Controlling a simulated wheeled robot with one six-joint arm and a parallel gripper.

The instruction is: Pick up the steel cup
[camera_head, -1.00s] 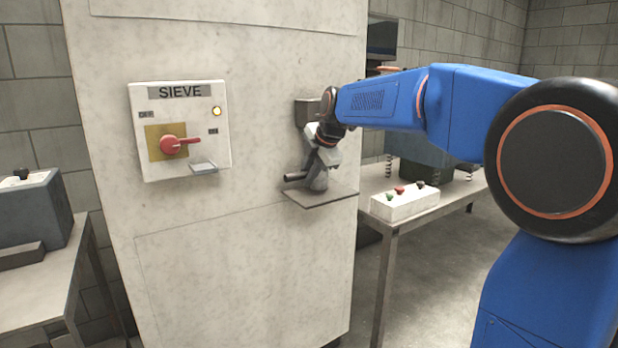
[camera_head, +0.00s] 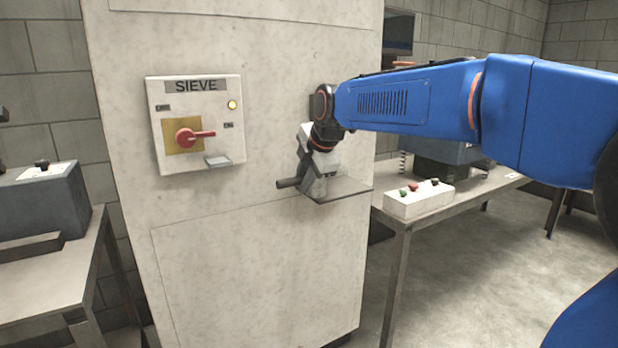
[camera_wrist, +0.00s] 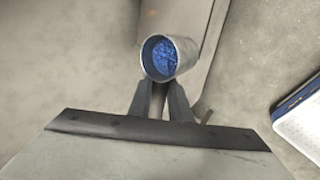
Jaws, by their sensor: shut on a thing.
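The steel cup (camera_wrist: 188,52) shows in the wrist view as a grey metal cup filled with blue granules. My gripper (camera_wrist: 160,88) is shut on it, with its two fingers at the cup's near side. In the head view my gripper (camera_head: 314,178) is at the left front of the small shelf (camera_head: 346,188) on the cabinet. There my gripper largely hides the cup, and I cannot tell whether the cup touches the shelf.
The tall cabinet (camera_head: 250,270) carries a SIEVE switch panel (camera_head: 200,122) with a red handle (camera_head: 190,136). A table on the right holds a white button box (camera_head: 418,200). Another table (camera_head: 50,285) with a grey machine (camera_head: 45,205) stands at the left. Floor between is open.

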